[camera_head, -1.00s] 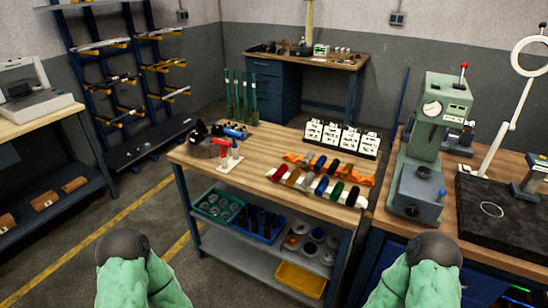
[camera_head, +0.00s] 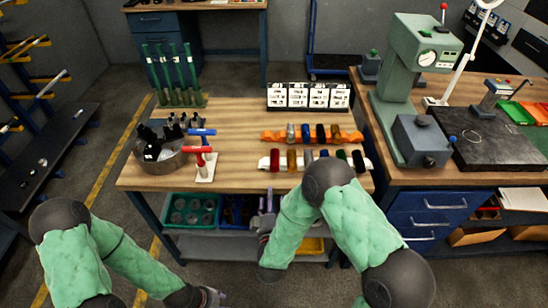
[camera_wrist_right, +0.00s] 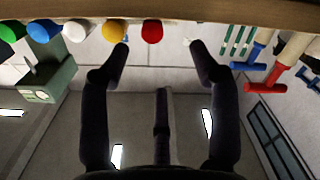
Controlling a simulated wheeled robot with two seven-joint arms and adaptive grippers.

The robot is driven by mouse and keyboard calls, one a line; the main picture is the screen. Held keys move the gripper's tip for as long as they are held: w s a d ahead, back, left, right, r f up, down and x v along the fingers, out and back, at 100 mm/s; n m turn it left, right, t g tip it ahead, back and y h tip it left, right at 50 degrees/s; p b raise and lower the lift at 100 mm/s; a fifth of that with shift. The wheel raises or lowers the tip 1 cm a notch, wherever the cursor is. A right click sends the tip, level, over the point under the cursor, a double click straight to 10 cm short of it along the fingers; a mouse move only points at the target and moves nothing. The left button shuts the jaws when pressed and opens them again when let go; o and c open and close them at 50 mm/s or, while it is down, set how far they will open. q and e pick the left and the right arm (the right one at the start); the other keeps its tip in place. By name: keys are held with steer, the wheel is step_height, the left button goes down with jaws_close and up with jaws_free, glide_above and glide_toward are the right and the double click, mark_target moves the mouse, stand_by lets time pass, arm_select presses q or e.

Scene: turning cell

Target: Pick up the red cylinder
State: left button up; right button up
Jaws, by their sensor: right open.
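The red cylinder (camera_head: 275,160) lies at the left end of the front white rack on the wooden table in the head view. Its round red end (camera_wrist_right: 152,31) also shows in the right wrist view, between and just beyond the open fingertips. My right gripper (camera_head: 268,198) is at the table's front edge, in front of the red cylinder and apart from it. In the right wrist view, its two dark fingers (camera_wrist_right: 159,47) are spread with nothing between them. My left gripper (camera_head: 211,296) is low at the bottom of the head view, and its jaws are unclear.
Hammers (camera_head: 203,160) and a round tool holder (camera_head: 160,160) stand left. A green press (camera_head: 410,90) stands right. The table's front middle is clear.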

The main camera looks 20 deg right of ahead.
mark_target(275, 170)
steer(key=shift+t, duration=0.3)
steer(key=x, duration=0.2)
steer(key=r+b+x, duration=0.1)
steer(key=x, duration=0.2)
steer(key=shift+w+d, duration=0.2)
steer(key=shift+d, duration=0.1)
steer(key=x, duration=0.2)
steer(key=b+x, duration=0.1)
steer(key=x, duration=0.1)
steer(key=shift+s+d+f, duration=0.15)
steer(key=shift+d+f, duration=0.1)
steer(key=shift+d, duration=0.1)
steer(key=shift+w+d+r, duration=0.1)
steer(key=shift+w+d, duration=0.05)
steer(key=shift+w, duration=0.4)
jaws_close()
